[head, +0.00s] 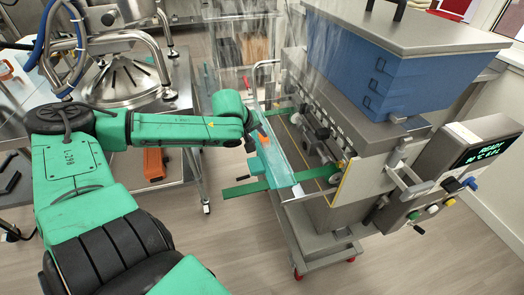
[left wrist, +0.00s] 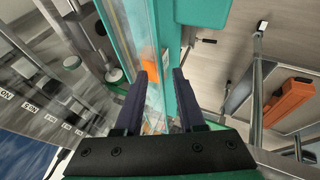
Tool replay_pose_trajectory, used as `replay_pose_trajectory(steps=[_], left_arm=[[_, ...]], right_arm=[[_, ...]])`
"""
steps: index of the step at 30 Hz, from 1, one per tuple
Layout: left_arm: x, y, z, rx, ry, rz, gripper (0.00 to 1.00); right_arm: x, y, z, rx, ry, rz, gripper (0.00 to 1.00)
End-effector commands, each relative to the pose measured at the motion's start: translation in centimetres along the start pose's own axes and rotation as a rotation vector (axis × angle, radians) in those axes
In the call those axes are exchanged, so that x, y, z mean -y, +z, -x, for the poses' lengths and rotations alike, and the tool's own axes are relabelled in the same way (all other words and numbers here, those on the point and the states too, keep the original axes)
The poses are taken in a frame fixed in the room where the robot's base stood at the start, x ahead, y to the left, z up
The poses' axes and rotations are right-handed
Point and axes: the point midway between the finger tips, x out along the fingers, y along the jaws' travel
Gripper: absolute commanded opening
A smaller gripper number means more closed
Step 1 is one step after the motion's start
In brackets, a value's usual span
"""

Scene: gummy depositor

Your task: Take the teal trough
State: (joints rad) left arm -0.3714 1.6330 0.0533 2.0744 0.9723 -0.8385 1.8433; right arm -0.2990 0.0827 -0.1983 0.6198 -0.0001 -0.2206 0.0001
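The teal trough (head: 276,165) is long and narrow, with clear and teal parts. It lies along the near side of the depositor machine (head: 330,150). In the left wrist view the trough (left wrist: 158,20) runs down between my fingers, with an orange part (left wrist: 149,54) showing beyond the fingertips. My left gripper (left wrist: 160,75) is open, its two dark fingers apart over the trough. I cannot tell whether either finger touches it. In the head view my left wrist hides the gripper and part of the trough's far end. My right gripper is not in view.
Green bars (head: 245,188) stick out from the machine under the trough. A metal rail (head: 265,75) stands at its far end. The control box (head: 470,160) is at the right.

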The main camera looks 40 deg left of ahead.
Motion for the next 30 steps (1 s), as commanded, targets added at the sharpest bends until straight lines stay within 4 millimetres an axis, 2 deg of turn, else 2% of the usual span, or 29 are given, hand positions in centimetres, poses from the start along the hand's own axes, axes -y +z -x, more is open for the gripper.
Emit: replay_pose_trajectory(steps=[1, 8, 9, 11, 12, 30], left_arm=[[0.06, 0.12, -0.41, -0.001, -0.001, -0.004, 0.39], [-0.18, 0.09, -0.25, 0.003, 0.002, 0.001, 0.39], [-0.18, 0.08, -0.24, 0.002, 0.002, 0.001, 0.31], [-0.18, 0.08, -0.24, 0.002, 0.002, 0.000, 0.08], [-0.18, 0.08, -0.24, 0.002, 0.002, 0.000, 0.00], [-0.13, 0.12, -0.27, 0.003, 0.001, 0.000, 0.00]], right_arm=[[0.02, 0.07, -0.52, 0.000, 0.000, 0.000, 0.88], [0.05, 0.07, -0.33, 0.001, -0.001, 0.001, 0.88], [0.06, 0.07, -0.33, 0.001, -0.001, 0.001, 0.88], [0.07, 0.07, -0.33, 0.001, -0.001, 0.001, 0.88], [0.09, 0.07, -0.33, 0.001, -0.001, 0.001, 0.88], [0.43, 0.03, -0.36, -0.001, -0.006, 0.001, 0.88]])
